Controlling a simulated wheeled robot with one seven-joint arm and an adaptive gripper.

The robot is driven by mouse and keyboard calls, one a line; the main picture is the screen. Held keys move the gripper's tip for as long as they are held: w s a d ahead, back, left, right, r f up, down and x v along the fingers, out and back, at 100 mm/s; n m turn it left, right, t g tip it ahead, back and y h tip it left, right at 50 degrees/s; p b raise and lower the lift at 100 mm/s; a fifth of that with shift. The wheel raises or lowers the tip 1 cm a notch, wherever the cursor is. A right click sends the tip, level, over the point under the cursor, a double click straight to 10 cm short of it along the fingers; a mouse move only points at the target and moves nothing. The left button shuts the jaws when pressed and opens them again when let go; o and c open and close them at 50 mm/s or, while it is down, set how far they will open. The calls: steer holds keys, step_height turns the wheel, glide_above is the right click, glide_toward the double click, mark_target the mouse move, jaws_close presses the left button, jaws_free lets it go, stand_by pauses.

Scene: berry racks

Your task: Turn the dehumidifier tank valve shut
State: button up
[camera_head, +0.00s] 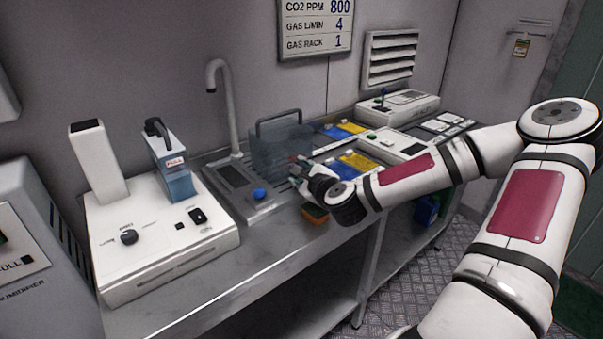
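A translucent grey tank (273,150) with a dark top handle stands on the steel counter beside the sink tap, and looks like the dehumidifier tank. My gripper (301,172) is close to the tank's lower right side; its fingers are small and dark, and I cannot tell whether they touch it or are open. I cannot make out a valve on the tank; that side is partly behind my gripper. The dehumidifier (38,255) is cut off at the left edge, with a "FULL" label on its front.
A white machine (165,262) with a black knob and a blue container (176,180) stands at left. A blue knob (260,194) sits on the sink panel. An orange block (315,214) is just below my gripper. Yellow and blue trays (358,162) and white devices (396,145) lie behind.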

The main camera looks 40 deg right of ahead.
steer(key=shift+r, duration=0.15)
step_height(320, 180, up, 10)
steer(key=shift+f, duration=0.15)
stand_by(0.4)
steer(key=shift+d, duration=0.1)
steer(key=s+d+n+t+y+p, duration=0.15)
steer(key=d+n+p, duration=0.45)
steer(key=n, duration=0.7)
steer(key=s+a+f+n+g+y+p, duration=0.1)
steer(key=s+f+n+g+y+p, duration=0.35)
steer(key=s+n, duration=0.85)
steer(key=w+a+f+n, duration=0.1)
steer(key=w, duration=0.4)
steer(key=w+a+f+t+y, duration=0.1)
steer(key=w+f, duration=0.1)
steer(key=w, duration=0.2)
steer(key=w+a+f+n+p, duration=0.1)
steer(key=w+f, duration=0.1)
steer(key=w, duration=0.3)
steer(key=shift+w+a+f+n+t, duration=0.15)
steer(key=shift+w+a+n+t, duration=0.15)
steer(key=shift+w+a+t, duration=0.1)
steer(key=shift+c, duration=0.5)
